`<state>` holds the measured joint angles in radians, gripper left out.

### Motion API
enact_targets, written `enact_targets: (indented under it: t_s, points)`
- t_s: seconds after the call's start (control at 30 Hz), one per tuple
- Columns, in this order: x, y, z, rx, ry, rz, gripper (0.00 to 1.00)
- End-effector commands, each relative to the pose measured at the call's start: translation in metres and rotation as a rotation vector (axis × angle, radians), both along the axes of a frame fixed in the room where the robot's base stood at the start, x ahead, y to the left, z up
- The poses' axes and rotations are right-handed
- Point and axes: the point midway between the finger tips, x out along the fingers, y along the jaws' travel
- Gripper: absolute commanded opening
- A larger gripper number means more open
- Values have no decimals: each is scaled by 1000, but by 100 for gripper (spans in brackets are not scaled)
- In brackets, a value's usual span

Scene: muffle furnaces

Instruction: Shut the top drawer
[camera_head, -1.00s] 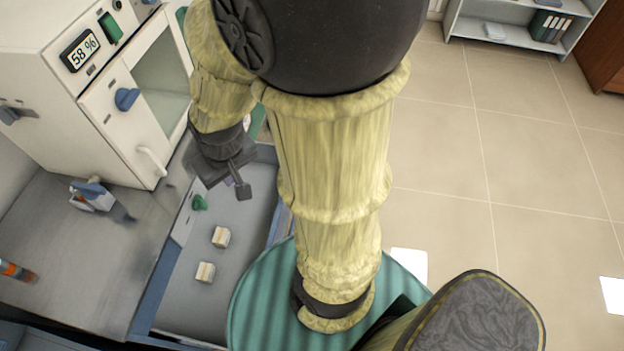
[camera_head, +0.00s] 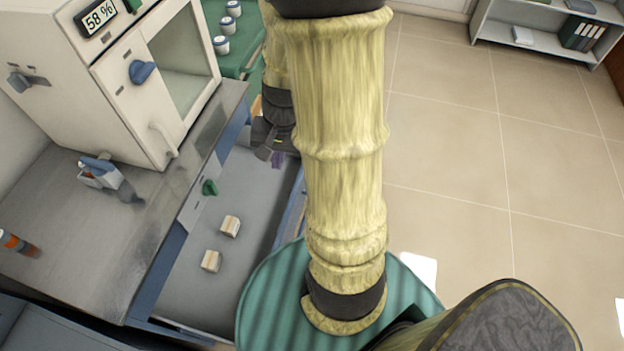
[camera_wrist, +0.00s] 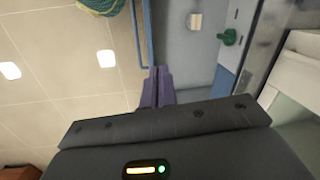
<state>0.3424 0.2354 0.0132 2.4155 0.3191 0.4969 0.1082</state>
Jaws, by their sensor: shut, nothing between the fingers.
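The top drawer (camera_head: 255,185) is pulled out from under the worktop in the head view. Its grey floor holds two small pale blocks (camera_head: 230,226) (camera_head: 211,261), and a green piece (camera_head: 210,187) shows at its worktop side. Its blue outer edge (camera_head: 291,213) is partly hidden by my arm. My gripper (camera_head: 278,160) is at the drawer's far end, partly hidden by my arm. In the wrist view its purple fingers (camera_wrist: 158,88) are together and empty, near the end of the drawer's blue outer wall (camera_wrist: 147,35). I cannot tell whether they touch it.
A white furnace (camera_head: 120,85) with a display stands on the grey worktop (camera_head: 75,225). A blue-and-white item (camera_head: 100,173) and an orange-capped tube (camera_head: 17,243) lie there. White-and-blue jars (camera_head: 221,45) stand on a green surface behind. Open tiled floor (camera_head: 450,130) lies to the right.

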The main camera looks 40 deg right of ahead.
Motion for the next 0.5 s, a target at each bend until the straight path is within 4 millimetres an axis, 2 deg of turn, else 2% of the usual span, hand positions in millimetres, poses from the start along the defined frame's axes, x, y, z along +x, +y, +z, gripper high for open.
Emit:
enact_targets:
  t_s: [0.03, 0.27, 0.5]
  points:
    - [1, -16, -29, 47, 32, -125, 0]
    - [8, -78, -104, 291, 127, -679, 0]
    - [5, -158, -181, 590, 161, -1237, 0]
